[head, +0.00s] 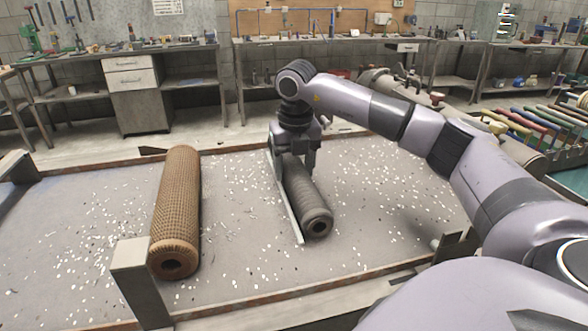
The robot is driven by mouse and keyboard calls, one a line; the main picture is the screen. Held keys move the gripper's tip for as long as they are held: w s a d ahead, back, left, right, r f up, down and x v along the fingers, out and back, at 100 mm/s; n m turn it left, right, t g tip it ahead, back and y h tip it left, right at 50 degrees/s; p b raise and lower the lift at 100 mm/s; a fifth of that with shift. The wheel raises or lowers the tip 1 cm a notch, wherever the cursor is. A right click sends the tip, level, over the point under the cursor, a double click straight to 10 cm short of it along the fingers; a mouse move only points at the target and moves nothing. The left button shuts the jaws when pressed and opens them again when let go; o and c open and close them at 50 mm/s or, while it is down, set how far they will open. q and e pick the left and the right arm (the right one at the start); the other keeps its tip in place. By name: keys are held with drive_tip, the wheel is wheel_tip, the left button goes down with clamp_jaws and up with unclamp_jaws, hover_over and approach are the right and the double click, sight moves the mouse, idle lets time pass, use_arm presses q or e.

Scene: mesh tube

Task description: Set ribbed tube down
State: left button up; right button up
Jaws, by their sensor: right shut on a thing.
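A dark grey ribbed tube (308,207) lies lengthwise near the middle of the grey platform (390,200), its open end facing me. My right gripper (297,160) is over the far part of the tube and shut on it, with its fingers partly hidden. The tube looks close to the platform surface; I cannot tell whether it touches. A brown mesh tube (176,205) lies on the platform to the left, apart from the grey one. My left gripper is not in view.
A thin light metal strip (287,205) runs along the left side of the grey tube. A post (138,280) stands at the platform's front edge. White scraps litter the platform. Free room lies between the tubes and right of the grey one. Workbenches (325,44) line the back.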

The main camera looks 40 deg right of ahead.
sight(295, 167)
drive_tip(key=shift+f, duration=0.25)
drive_tip(key=shift+f, duration=0.15)
drive_tip(key=o, duration=1.2)
wheel_tip(295, 167, up, 12)
drive_tip(key=s, duration=0.1)
drive_tip(key=shift+s+a, duration=0.15)
drive_tip(key=shift+a, duration=0.25)
